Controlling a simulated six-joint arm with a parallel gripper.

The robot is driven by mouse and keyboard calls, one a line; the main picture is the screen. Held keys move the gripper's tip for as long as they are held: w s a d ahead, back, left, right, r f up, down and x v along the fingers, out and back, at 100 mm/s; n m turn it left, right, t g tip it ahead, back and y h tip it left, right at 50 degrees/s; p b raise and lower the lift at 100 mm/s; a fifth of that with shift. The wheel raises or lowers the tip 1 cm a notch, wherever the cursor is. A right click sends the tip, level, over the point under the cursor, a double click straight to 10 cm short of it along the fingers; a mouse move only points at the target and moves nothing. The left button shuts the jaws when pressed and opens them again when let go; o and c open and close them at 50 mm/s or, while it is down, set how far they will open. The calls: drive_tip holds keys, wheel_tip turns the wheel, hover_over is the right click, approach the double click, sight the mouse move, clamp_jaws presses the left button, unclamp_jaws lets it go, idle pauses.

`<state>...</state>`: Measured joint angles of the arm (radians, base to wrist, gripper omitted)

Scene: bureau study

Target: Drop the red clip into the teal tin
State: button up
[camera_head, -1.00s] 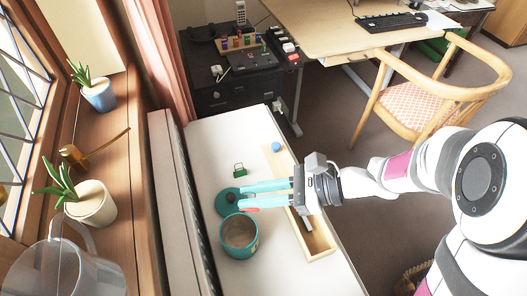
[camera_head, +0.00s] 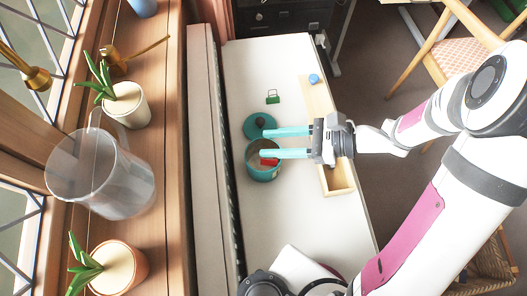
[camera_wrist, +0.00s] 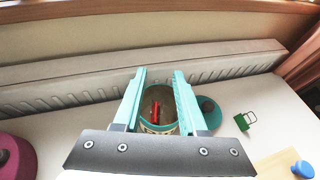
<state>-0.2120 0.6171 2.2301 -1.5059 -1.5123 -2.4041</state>
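The teal tin (camera_head: 265,174) stands open on the white surface, and it also shows in the wrist view (camera_wrist: 147,127). The red clip (camera_head: 269,162) shows within the tin's mouth, and in the wrist view (camera_wrist: 156,110) it appears inside the tin, apart from both fingers. My gripper (camera_head: 263,143) is over the tin with its two teal fingers spread. In the wrist view my gripper (camera_wrist: 160,75) has an empty gap between its fingertips. One finger hides part of the tin's rim in the head view.
A teal lid (camera_head: 251,127) with a dark knob lies beside the tin. A green clip (camera_head: 272,98) lies beyond it. A wooden tray (camera_head: 338,188) and a blue round thing (camera_head: 313,79) are to the right.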

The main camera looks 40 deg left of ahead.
drive_tip(key=shift+o, duration=0.8)
drive_tip(key=v, duration=1.5)
drive_tip(key=shift+w+d, duration=0.2)
drive_tip(key=shift+d, duration=0.2)
